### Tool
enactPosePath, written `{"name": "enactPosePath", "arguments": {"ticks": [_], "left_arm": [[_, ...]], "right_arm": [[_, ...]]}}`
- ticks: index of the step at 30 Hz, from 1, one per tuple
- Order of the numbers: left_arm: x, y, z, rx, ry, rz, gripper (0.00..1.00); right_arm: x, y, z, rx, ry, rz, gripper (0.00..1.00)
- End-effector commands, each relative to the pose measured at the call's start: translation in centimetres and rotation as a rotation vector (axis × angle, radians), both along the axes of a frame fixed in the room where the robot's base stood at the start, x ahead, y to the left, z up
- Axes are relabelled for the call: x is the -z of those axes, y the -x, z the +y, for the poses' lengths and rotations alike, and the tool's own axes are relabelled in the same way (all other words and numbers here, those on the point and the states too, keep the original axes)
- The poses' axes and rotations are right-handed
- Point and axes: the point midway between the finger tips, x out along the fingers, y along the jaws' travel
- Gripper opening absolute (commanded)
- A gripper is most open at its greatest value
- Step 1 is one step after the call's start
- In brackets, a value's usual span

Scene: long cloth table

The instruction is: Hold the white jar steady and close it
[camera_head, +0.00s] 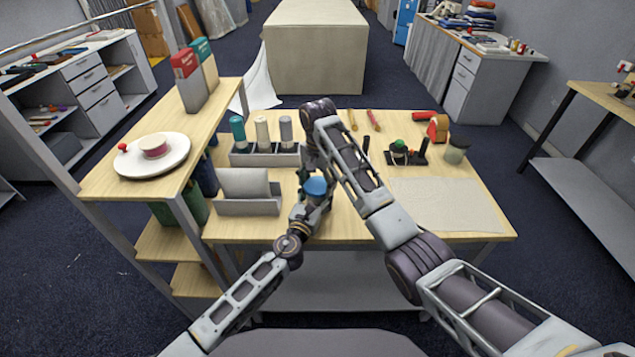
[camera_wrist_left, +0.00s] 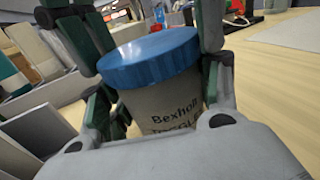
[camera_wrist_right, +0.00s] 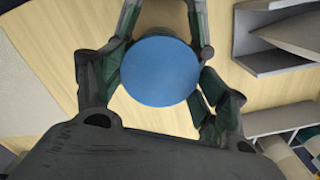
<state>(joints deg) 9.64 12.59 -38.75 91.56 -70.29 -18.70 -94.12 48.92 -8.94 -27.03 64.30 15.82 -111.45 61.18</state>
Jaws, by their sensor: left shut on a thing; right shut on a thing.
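The white jar (camera_wrist_left: 165,105), greyish in this light and with dark lettering on its front, stands upright between the fingers of my left gripper (camera_head: 311,203). My left gripper is shut on the jar's body. A blue lid (camera_wrist_left: 150,57) sits on the jar's top; it also shows in the head view (camera_head: 315,186). My right gripper (camera_wrist_right: 160,65) comes from above and is shut on the lid, with a finger on either side of its round rim. The lid hides the jar in the right wrist view. I cannot tell how tightly the lid is seated.
A grey holder (camera_head: 248,207) stands left of the jar. Behind it is a rack (camera_head: 264,160) with several spools. A beige cloth (camera_head: 448,204) lies at the right, with a small lidded jar (camera_head: 456,152) behind it. A shelf unit (camera_head: 215,97) borders the table's left side.

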Motion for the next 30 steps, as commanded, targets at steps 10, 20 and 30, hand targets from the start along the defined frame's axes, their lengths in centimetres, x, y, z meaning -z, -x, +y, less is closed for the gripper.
{"name": "enactPosePath", "arguments": {"ticks": [10,20,30], "left_arm": [[-0.3,-0.1,-0.1,0.001,0.002,-0.003,0.0],[-0.1,0.0,0.0,0.0,0.001,-0.002,0.0],[-0.1,0.0,0.0,0.0,0.0,-0.001,0.0]], "right_arm": [[0.1,0.1,0.0,-0.003,0.0,0.002,0.95],[0.0,0.1,0.0,-0.004,0.0,0.001,0.95],[-2.3,0.0,0.1,-0.005,-0.001,0.001,0.95]]}}
